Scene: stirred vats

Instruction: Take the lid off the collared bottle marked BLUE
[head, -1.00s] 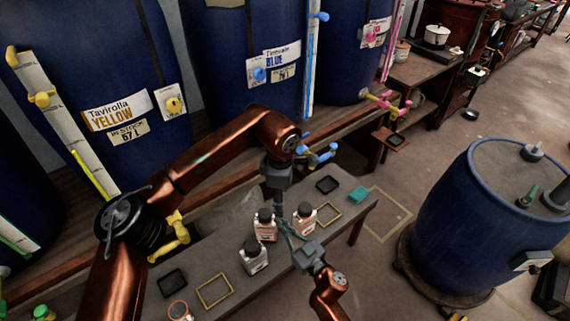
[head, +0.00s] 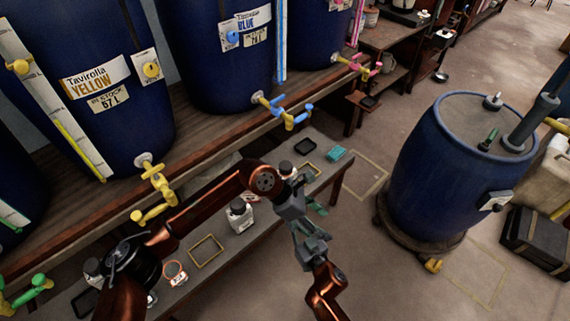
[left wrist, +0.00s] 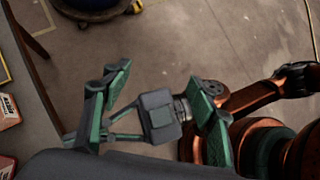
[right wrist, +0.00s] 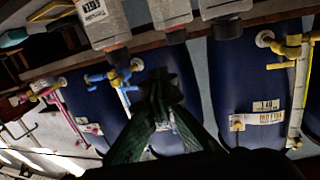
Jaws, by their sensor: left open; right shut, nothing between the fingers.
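White bottles with dark lids stand on the grey bench. One bottle (head: 240,216) shows in the head view, with another's lid (head: 286,168) behind my left arm. Three bottles show inverted at the top of the right wrist view: left (right wrist: 105,22), middle (right wrist: 170,12) and right (right wrist: 224,8). I cannot read which is marked BLUE. My left gripper (head: 312,208) is open and empty at the bench's front edge, right of the bottles; its fingers show in the left wrist view (left wrist: 160,90). My right gripper (right wrist: 158,88) is shut and empty, close to the left one.
Blue vats labelled YELLOW (head: 95,85) and BLUE (head: 245,25) stand on a wooden shelf behind, with yellow taps (head: 152,190) and blue taps (head: 285,112). A teal block (head: 335,153) and yellow outline (head: 207,251) lie on the bench. A blue barrel (head: 440,190) stands right; floor between is clear.

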